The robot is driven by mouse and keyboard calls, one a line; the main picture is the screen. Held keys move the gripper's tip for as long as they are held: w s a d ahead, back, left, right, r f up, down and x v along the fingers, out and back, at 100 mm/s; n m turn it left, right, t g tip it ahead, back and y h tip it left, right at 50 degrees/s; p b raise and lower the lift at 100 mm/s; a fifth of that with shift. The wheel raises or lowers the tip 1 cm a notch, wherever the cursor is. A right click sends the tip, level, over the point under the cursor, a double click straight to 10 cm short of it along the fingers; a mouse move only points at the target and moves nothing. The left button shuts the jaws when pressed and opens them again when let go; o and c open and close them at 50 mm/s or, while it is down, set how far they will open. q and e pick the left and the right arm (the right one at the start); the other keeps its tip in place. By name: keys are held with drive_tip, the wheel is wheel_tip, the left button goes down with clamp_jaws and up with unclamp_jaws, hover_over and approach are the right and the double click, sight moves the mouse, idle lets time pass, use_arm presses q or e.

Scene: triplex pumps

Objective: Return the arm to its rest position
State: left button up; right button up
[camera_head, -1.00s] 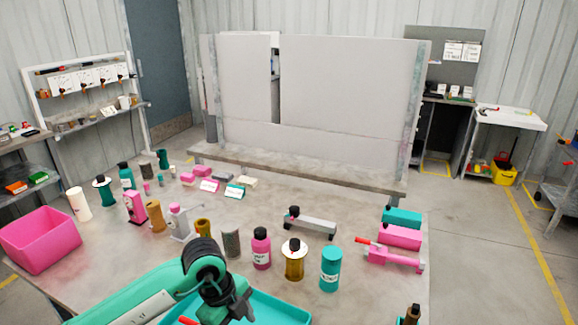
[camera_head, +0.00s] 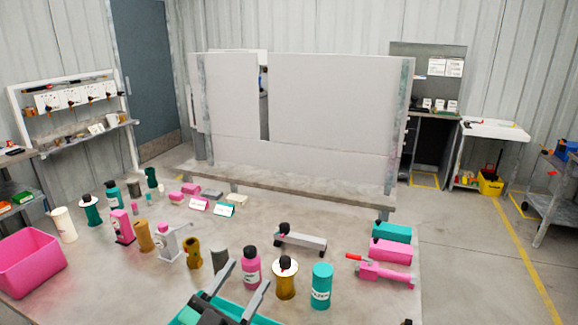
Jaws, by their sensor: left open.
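My left gripper (camera_head: 238,278) is at the bottom middle. Its two grey fingers are spread apart and nothing shows between them. It is above a teal tray (camera_head: 262,320), which it partly covers. A grey cylinder (camera_head: 220,260) and a pink bottle (camera_head: 251,268) stand just beyond the fingers; I cannot tell whether they touch. My right gripper is not clearly in view; only a small dark part shows at the bottom edge on the right.
The table holds several bottles and pump parts. A pink bin (camera_head: 30,262) is at the left, a gold bottle (camera_head: 286,280) and a teal canister (camera_head: 321,287) at the front. Teal and pink blocks (camera_head: 391,250) are at the right. A grey panel (camera_head: 330,100) stands behind.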

use_arm(q)
drive_tip(key=s+a+f+n+g+y, duration=0.1)
drive_tip(key=a+f+n+g+y, duration=0.1)
drive_tip(key=a+f+n+y, duration=0.45)
drive_tip(key=s+a+f+n+g+y, duration=0.25)
drive_tip(key=a+f+y, duration=0.4)
drive_tip(key=f, duration=0.35)
drive_tip(key=s+a+f+m+g, duration=0.1)
drive_tip(key=s+f+g, duration=0.55)
drive_tip(key=s, duration=0.25)
drive_tip(key=s+a+f+g, duration=0.1)
drive_tip(key=s+f+g, duration=0.5)
drive_tip(key=s, duration=0.4)
drive_tip(key=s+f+x, duration=0.1)
drive_tip(key=s+x, duration=0.3)
drive_tip(key=x, duration=1.2)
drive_tip(key=s+a+f+x, duration=0.1)
drive_tip(key=s+x, duration=0.2)
drive_tip(key=x, duration=1.3)
drive_tip(key=s+a+f+g, duration=0.1)
drive_tip(key=s+a+f, duration=0.1)
drive_tip(key=s+f, duration=1.6)
drive_tip(key=shift+s+a+f+m+g, duration=0.3)
drive_tip(key=shift+s+f+m, duration=0.1)
drive_tip(key=shift+s, duration=0.3)
